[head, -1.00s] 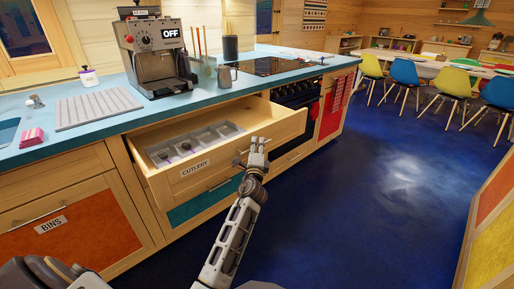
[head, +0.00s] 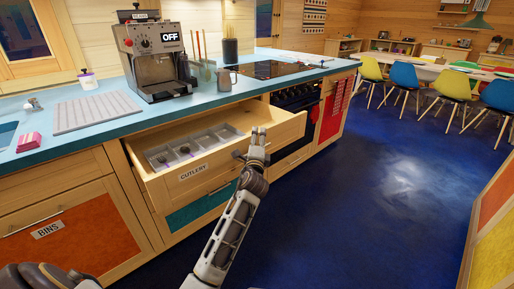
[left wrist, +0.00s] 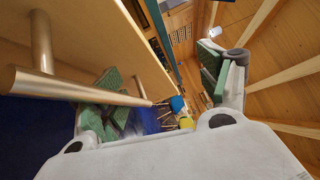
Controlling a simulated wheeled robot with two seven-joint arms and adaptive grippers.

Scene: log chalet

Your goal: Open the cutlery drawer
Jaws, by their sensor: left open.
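The cutlery drawer (head: 228,155) stands pulled out from under the blue counter, with its CUTLERY label (head: 193,172) on the wooden front. A grey divided tray (head: 158,165) inside it holds a few small dark items. My left gripper (head: 258,133) is open at the right part of the drawer front. In the left wrist view the fingers (left wrist: 165,85) are spread wide. The drawer's round metal handle (left wrist: 75,86) crosses in front of the left finger pad there; I cannot tell whether they touch. My right gripper is not in view.
A coffee machine (head: 155,60), a metal jug (head: 224,80) and a ridged grey mat (head: 97,111) stand on the counter (head: 75,137). A BINS cupboard (head: 75,230) is at left, an oven (head: 295,120) at right. The blue floor (head: 370,190) is clear.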

